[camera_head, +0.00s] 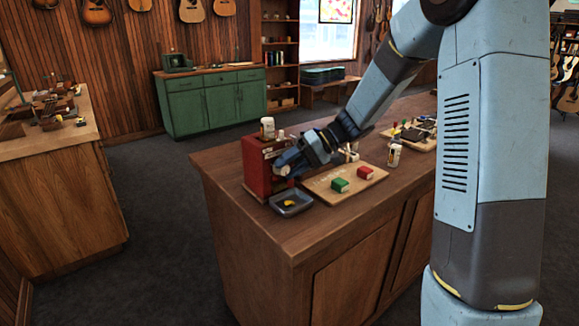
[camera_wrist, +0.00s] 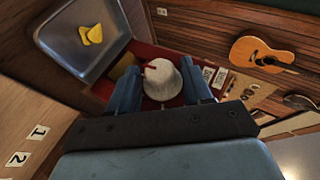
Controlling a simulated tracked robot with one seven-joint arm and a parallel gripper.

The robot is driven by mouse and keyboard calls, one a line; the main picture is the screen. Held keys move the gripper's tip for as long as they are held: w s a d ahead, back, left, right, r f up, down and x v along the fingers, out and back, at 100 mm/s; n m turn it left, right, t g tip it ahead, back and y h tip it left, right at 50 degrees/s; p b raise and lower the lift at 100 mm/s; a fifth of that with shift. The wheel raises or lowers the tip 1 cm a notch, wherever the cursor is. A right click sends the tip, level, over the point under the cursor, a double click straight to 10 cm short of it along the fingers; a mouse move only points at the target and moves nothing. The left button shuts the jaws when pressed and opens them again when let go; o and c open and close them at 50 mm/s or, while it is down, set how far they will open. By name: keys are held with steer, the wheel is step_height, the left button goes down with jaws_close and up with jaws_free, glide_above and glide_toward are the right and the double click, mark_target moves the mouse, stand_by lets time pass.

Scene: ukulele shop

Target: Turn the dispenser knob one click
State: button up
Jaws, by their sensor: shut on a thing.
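The red dispenser (camera_head: 257,166) stands on the wooden counter, with a small white-labelled bottle (camera_head: 267,128) on top. Its pale round knob (camera_wrist: 162,82) with a red pointer mark fills the space between my fingers in the wrist view. My gripper (camera_wrist: 161,76) is shut on the knob, one blue finger on each side. In the head view my gripper (camera_head: 287,168) is at the dispenser's front and mostly hides the knob. A dark tray (camera_head: 290,210) sits below the front; yellow picks (camera_wrist: 91,35) lie in it.
A wooden board (camera_head: 320,188) beside the dispenser carries a green box (camera_head: 340,185) and a red box (camera_head: 364,171). Another bottle (camera_head: 394,153) and a board of small parts (camera_head: 418,134) stand farther right. The counter's front strip is clear.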

steer(key=shift+w+d+f+y, duration=0.1)
steer(key=shift+w+d+y, duration=0.1)
steer(key=shift+y, duration=0.1)
stand_by(0.4)
steer(key=o, duration=0.8)
steer(key=shift+c, duration=0.2)
steer(key=v, duration=1.3)
steer(key=shift+w+d, duration=0.25)
steer(key=shift+d, duration=0.15)
steer(key=s+d+r+m+t+h, duration=0.1)
steer(key=s+h, duration=0.3)
steer(key=s, duration=0.5)
steer(key=s+d+r+m+t+h, duration=0.2)
steer(key=s+d+t+h, duration=0.1)
steer(key=s, duration=0.7)
steer(key=s+d+r+m+t+h, duration=0.1)
steer(key=s+h, duration=0.4)
steer(key=s, duration=0.5)
steer(key=shift+d+r+t, duration=0.5)
steer(key=shift+r+t, duration=0.15)
steer(key=shift+t, duration=0.35)
